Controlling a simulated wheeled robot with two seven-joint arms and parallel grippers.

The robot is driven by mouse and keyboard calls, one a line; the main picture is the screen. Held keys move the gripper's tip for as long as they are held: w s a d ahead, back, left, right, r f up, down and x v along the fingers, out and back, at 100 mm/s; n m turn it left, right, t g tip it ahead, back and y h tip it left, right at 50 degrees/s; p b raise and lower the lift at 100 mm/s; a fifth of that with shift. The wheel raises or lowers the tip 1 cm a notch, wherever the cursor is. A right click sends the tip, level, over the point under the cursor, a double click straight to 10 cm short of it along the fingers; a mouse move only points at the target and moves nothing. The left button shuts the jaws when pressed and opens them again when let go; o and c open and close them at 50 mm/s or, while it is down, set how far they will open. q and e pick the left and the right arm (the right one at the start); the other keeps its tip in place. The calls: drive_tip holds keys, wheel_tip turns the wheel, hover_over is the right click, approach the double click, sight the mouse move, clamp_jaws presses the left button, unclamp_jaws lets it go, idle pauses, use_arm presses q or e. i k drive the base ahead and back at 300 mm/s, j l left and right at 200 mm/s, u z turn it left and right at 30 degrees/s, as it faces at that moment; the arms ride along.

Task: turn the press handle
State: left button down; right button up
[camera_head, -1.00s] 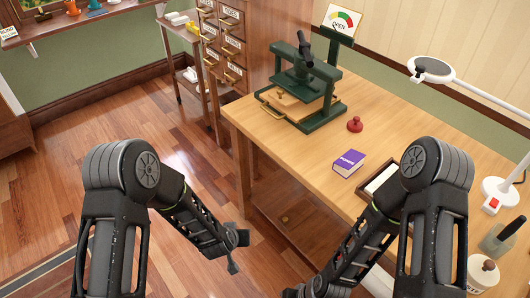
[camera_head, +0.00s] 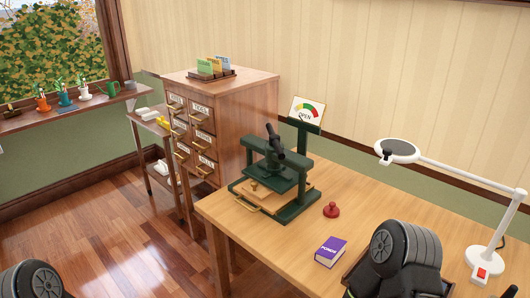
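The green press (camera_head: 284,173) stands on the wooden table at its back left part. Its dark handle (camera_head: 273,147) sits on top of the press, tilted. A wooden board with a brass pull (camera_head: 246,203) lies at the press base. Part of my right arm shows at the lower right, over the table's front area, and part of my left arm at the lower left corner. Neither gripper is in the picture.
On the table (camera_head: 350,205) are a red knob-like object (camera_head: 331,210), a purple book (camera_head: 330,252) and a white lamp (camera_head: 485,262). A drawer cabinet (camera_head: 215,125) stands behind the table's left end. The floor (camera_head: 130,235) to the left is clear.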

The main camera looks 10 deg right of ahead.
sight(274, 138)
drive_tip(key=i+j, duration=0.3)
drive_tip(key=j, duration=0.15)
drive_tip(key=i+j, duration=0.35)
drive_tip(key=z, duration=1.4)
